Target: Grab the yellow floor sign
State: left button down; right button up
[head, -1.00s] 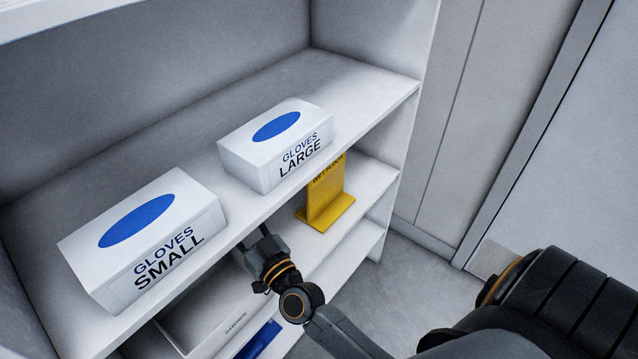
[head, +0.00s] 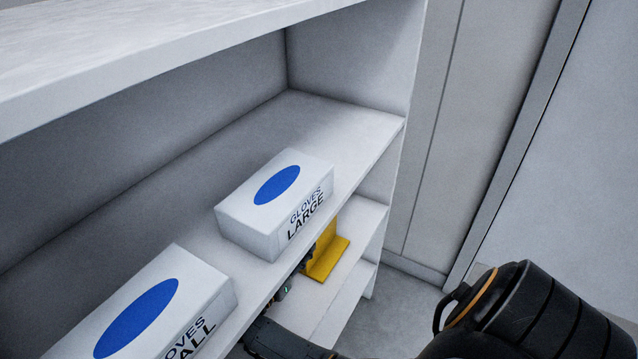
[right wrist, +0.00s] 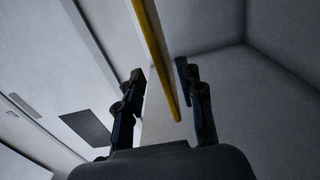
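The yellow floor sign (head: 327,257) stands on the shelf below the glove boxes, near its right end. The upper shelf and the large gloves box hide its top in the head view. My right gripper (head: 307,263) is at the sign's left side, mostly hidden under the upper shelf. In the right wrist view, the sign (right wrist: 157,50) shows edge-on as a narrow yellow strip. The fingers of my right gripper (right wrist: 162,73) are apart on either side of the strip, with gaps visible. My left gripper is not in view.
The large gloves box (head: 275,205) and the small gloves box (head: 150,310) stand on the upper shelf (head: 350,125), whose front edge overhangs my right gripper. A side panel closes the shelf's right end. Grey floor (head: 395,300) is open to the right.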

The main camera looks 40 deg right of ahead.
jog(key=x, duration=0.8)
jog(key=shift+w+d+f, duration=0.2)
jog(key=shift+d+f, duration=0.05)
grip_shut()
jog(key=shift+r, duration=0.1)
